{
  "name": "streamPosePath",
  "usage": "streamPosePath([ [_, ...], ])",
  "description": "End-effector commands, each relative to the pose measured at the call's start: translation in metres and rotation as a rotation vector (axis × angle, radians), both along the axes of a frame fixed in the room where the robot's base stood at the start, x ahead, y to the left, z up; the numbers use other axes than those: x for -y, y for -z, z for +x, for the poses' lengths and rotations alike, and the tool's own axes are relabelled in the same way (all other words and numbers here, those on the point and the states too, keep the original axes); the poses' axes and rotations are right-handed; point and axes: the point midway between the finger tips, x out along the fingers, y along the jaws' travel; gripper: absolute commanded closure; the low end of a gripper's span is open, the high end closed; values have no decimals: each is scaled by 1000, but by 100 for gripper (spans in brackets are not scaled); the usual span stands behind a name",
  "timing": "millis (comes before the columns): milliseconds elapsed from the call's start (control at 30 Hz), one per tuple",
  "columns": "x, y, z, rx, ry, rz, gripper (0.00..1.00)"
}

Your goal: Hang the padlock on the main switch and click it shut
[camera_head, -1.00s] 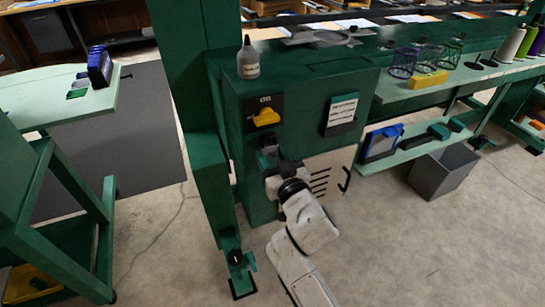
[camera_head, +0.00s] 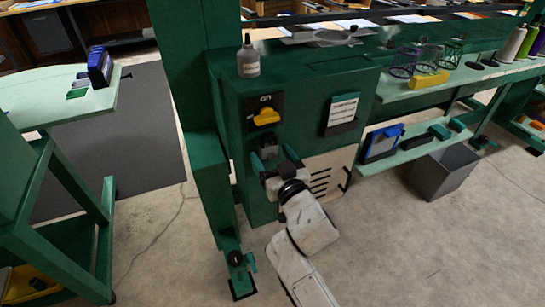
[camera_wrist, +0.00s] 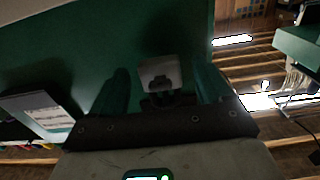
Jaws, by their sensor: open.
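The main switch (camera_head: 265,113) is a yellow handle on a black plate marked ON, on the front of a green cabinet. Just below it is a small grey block with a dark part, which looks like the padlock (camera_head: 268,143). In the wrist view the grey block (camera_wrist: 160,72) shows between my two green fingers, with dark parts at its lower edge. I cannot make out its shackle or whether it touches anything. My gripper (camera_head: 273,160) is open just below the switch, a finger on either side of the block. It also shows in the wrist view (camera_wrist: 162,92).
A white card in a dark holder (camera_head: 342,110) is right of the switch. A slotted pale panel (camera_head: 328,175) is right of my gripper. A bottle (camera_head: 248,58) stands on the cabinet top. A green post (camera_head: 210,185) rises close on the left. A grey bin (camera_head: 445,172) stands at right.

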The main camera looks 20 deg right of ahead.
Motion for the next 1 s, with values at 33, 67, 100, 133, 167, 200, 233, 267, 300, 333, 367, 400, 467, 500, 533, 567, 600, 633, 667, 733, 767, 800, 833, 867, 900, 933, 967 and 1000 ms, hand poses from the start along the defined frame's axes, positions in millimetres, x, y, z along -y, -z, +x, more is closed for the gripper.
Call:
streamPosePath([
  [33,0,0,0,1,0,0,22],
  [67,0,0,0,1,0,0,22],
  [100,0,0,0,1,0,0,22],
  [133,0,0,0,1,0,0,22],
  [167,0,0,0,0,0,0,22],
  [200,0,0,0,0,0,0,22],
  [233,0,0,-1,0,0,0,22],
  [267,0,0,-3,0,0,0,22],
  [300,0,0,-5,0,0,0,22],
  [333,0,0,-8,0,0,0,22],
  [367,0,1,-11,0,0,0,22],
  [400,0,1,-17,-1,-1,0,22],
  [467,0,1,-27,-1,-1,0,22],
  [500,0,1,-34,-1,-1,0,22],
  [533,0,1,-40,-1,-1,0,22],
  [567,0,2,-46,-2,-1,0,22],
  [600,0,1,-54,-1,-1,1,22],
  [633,0,1,-60,-2,-1,1,22],
  [667,0,2,-65,-2,0,0,22],
  [733,0,2,-77,-2,0,0,22],
  [767,0,1,-82,-2,0,0,22],
  [800,0,1,-87,-1,0,0,22],
  [833,0,2,-91,-2,1,-1,22],
  [867,0,1,-95,-1,1,-1,22],
  [900,0,1,-99,-1,1,-1,22],
  [933,0,1,-101,-1,1,-1,22],
  [967,0,1,-103,-1,1,0,22],
  [1000,0,0,-105,0,1,0,22],
])
